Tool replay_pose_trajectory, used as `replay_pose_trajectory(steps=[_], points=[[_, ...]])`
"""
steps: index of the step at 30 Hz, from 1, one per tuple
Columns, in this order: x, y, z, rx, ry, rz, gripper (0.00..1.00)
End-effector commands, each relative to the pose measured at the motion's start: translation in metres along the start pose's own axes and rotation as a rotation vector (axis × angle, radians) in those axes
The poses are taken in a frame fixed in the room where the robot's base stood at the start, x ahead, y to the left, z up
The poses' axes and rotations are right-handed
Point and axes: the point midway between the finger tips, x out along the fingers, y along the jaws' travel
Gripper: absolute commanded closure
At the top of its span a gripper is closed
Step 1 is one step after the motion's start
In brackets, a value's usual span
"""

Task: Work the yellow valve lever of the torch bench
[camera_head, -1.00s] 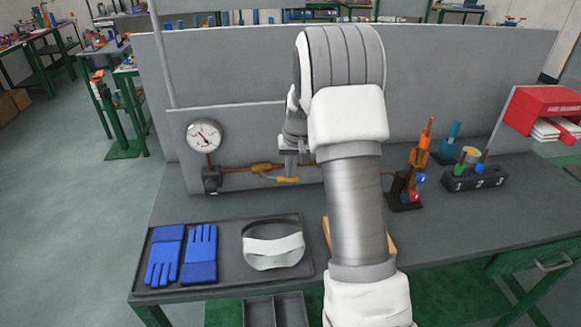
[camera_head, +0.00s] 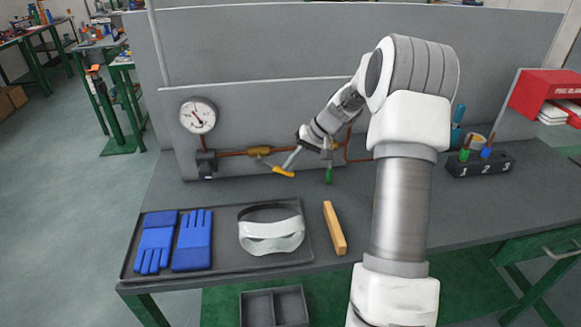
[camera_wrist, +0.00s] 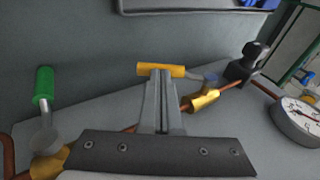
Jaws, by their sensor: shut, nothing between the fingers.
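The yellow valve lever (camera_head: 283,171) slants down and right from its brass valve body (camera_head: 259,151) on the copper pipe. Its yellow grip lies across the fingertips in the wrist view (camera_wrist: 172,70). My gripper (camera_head: 291,163) comes in from the right, its shut fingers at the lever's grip. In the wrist view my gripper (camera_wrist: 161,76) has its fingers together, with the tips at the middle of the grip. They look touching or nearly so. Nothing shows between the fingers.
A green-handled lever (camera_head: 329,175) hangs just right of my gripper. A pressure gauge (camera_head: 198,115) is left of the valve. In front lie a dark tray (camera_head: 222,262) with blue gloves (camera_head: 192,240) and a visor (camera_head: 271,236), and a wooden bar (camera_head: 334,228).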

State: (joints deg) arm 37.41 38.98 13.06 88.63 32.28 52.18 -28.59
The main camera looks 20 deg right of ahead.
Motion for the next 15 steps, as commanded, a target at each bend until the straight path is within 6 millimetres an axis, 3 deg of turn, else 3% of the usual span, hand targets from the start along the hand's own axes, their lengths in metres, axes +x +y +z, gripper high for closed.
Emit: replay_pose_trajectory(steps=[2,15], points=[[0.012,0.009,0.002,0.02,0.001,-0.073,1.0],[0.044,0.015,0.009,0.1,0.0,-0.483,1.0]])
